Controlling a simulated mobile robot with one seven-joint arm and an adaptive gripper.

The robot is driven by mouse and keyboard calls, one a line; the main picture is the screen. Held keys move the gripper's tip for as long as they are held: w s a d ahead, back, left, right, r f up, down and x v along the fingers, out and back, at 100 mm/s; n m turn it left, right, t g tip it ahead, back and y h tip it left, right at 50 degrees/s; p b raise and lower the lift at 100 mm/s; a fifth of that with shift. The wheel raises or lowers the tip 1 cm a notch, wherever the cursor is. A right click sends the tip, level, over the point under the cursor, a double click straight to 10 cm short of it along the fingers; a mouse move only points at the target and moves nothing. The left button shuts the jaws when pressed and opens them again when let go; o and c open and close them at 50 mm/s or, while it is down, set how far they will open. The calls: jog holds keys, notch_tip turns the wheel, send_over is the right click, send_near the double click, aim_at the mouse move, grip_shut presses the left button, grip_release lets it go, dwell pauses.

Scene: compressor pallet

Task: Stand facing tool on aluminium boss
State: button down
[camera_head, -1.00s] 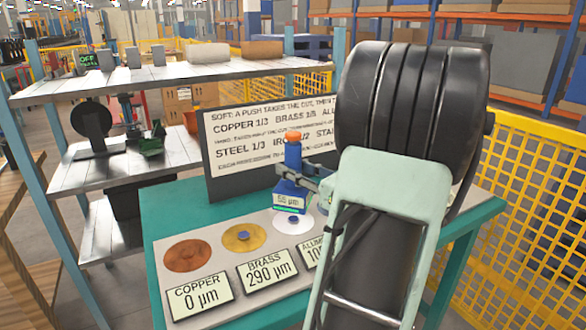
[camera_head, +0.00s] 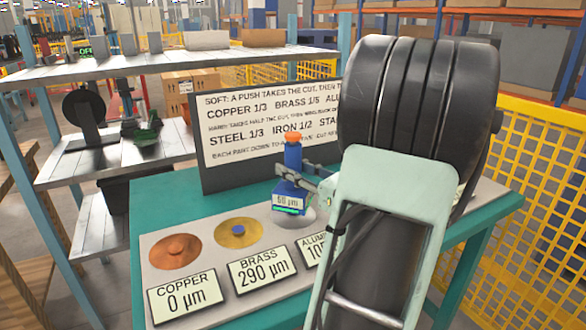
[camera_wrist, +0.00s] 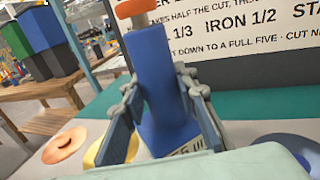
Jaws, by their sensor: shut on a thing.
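The facing tool (camera_head: 292,160) is a blue upright body with an orange top and a square base whose display reads about 58 µm. My gripper (camera_head: 300,179) is shut on its body, with a finger on each side in the wrist view (camera_wrist: 163,112). The tool stands roughly upright over the pale aluminium disc (camera_head: 306,217), right of the brass disc. My arm covers part of the aluminium label (camera_head: 312,247).
The copper disc (camera_head: 175,251) reads 0 µm and the brass disc (camera_head: 238,232), with a small blue centre, reads 290 µm. A dark-framed instruction board (camera_head: 262,120) stands behind the tool. A metal shelf (camera_head: 118,155) is at left, yellow fencing (camera_head: 545,190) at right.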

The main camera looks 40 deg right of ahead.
notch_tip(320, 180, down, 2)
jog(key=shift+w+d+f+b, duration=0.1)
jog(key=shift+w+d+b, duration=0.05)
jog(key=shift+b, duration=0.75)
jog(key=shift+f+b, duration=0.4)
jog(key=shift+f, duration=0.15)
jog(key=c, duration=1.5)
grip_release()
jog(key=shift+f, duration=0.1)
jog(key=shift+s, duration=0.3)
jog(key=s+p, duration=0.2)
jog(key=s, duration=0.9)
jog(key=shift+s+p, duration=0.3)
jog(key=shift+p, duration=0.1)
